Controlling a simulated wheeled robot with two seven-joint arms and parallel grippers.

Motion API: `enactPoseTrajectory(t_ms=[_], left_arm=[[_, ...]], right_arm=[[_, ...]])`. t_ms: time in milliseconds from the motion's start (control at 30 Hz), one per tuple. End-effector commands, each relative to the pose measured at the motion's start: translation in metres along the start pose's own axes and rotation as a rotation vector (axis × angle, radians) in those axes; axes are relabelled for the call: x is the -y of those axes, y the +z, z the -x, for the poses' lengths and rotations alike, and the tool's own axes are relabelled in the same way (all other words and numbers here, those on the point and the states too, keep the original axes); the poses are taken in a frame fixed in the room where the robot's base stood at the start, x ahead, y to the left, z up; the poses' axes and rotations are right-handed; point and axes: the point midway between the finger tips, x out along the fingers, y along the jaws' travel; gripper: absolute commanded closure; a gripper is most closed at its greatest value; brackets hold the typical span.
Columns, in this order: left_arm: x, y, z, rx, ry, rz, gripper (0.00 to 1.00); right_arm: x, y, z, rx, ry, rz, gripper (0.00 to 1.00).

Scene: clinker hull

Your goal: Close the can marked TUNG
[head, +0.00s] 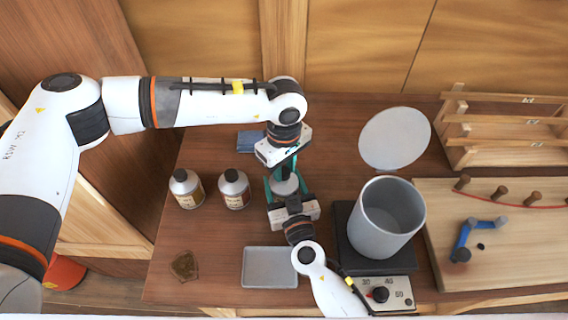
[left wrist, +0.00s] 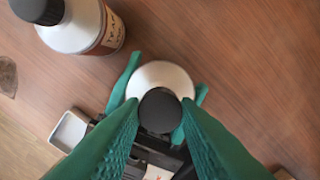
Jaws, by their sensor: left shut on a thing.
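A grey-white can (head: 285,187) stands on the table in the middle of the head view; its label is hidden, so I cannot read a name. It also shows in the left wrist view (left wrist: 160,77). My left gripper (head: 287,163) reaches down over its top; in the left wrist view its teal fingers are shut on a dark round cap (left wrist: 158,110) over the can's top. I cannot tell whether the cap is seated on the neck. My right gripper (head: 285,190) comes from the front, with its teal fingers on both sides of the can, apparently gripping it.
Two capped cans, one (head: 186,188) and another (head: 234,188), stand to the left. A shallow grey tray (head: 270,267) lies in front. A large grey pot (head: 387,218) stands on a hotplate at the right, with a round lid (head: 395,138) behind it. A blue cloth (head: 250,141) lies behind.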

Motion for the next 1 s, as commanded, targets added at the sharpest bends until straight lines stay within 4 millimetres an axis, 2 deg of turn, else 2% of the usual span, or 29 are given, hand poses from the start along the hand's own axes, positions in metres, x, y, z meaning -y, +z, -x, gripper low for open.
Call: enactPoseTrajectory(t_ms=[200, 233, 367, 467, 1000], left_arm=[[-0.0001, -0.0003, -0.0047, 0.0, 0.001, 0.0, 0.92], [0.0, -0.0002, -0.0043, 0.0, 0.0, -0.001, 0.92], [-0.0001, -0.0002, -0.0041, 0.0, 0.0, -0.067, 0.92], [-0.0002, -0.0001, -0.0041, 0.0, 0.0, -0.233, 0.92], [-0.0007, 0.001, -0.0044, 0.001, -0.002, -1.466, 0.92]], right_arm=[[0.0001, 0.0, 0.0, 0.0, 0.0, 0.0, 0.77], [0.0001, 0.0, 0.0, 0.0, 0.0, 0.0, 1.0], [0.0001, 0.0, 0.0, 0.0, 0.0, 0.0, 1.0], [0.0002, 0.0, 0.0, 0.0, 0.0, 0.0, 1.0], [0.0004, -0.0001, -0.0001, 0.0, -0.001, 0.0, 1.0]])
